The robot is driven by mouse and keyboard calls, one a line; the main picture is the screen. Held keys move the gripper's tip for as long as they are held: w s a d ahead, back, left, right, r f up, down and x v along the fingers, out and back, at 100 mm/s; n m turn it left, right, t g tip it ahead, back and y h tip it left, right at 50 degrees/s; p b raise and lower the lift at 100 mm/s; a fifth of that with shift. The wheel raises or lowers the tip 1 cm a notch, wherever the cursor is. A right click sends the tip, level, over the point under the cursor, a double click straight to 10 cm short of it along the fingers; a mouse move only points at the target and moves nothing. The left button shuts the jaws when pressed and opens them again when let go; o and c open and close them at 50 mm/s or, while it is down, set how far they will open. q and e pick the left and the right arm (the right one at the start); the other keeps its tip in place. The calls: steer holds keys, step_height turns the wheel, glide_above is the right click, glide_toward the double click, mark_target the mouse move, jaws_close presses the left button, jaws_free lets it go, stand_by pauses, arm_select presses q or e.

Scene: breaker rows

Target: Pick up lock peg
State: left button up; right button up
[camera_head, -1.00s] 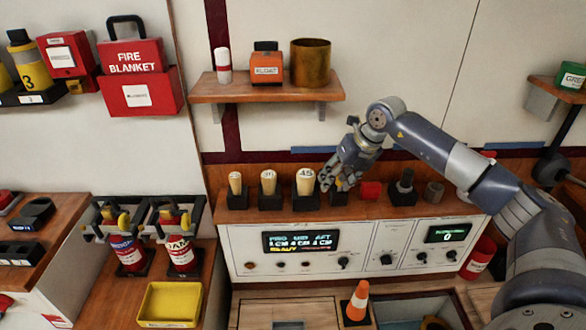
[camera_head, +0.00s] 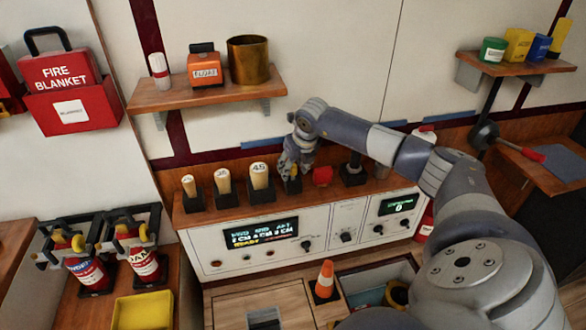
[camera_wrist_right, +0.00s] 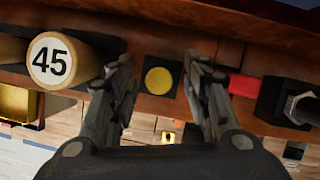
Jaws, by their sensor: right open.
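A small round yellow top in a square black holder, seemingly the lock peg (camera_wrist_right: 158,80), shows in the right wrist view between the fingers of my right gripper (camera_wrist_right: 158,68). The fingers are open, one on each side, with gaps to the yellow top. In the head view my right gripper (camera_head: 291,172) points down over this black holder (camera_head: 293,186) on the wooden ledge and hides most of the peg. I cannot tell how far the fingertips are above the holder. My left gripper is not in view.
A peg marked 45 (camera_wrist_right: 50,62) stands close left of the fingers, and a red block (camera_wrist_right: 245,87) close right. Further right is a black holder with a dark peg (camera_head: 353,170). The control panel (camera_head: 300,235) is below the ledge; a shelf (camera_head: 205,97) is above.

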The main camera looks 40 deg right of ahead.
steer(key=shift+w+f, duration=0.25)
steer(key=shift+f, duration=0.3)
jaws_close()
steer(key=shift+r, duration=0.1)
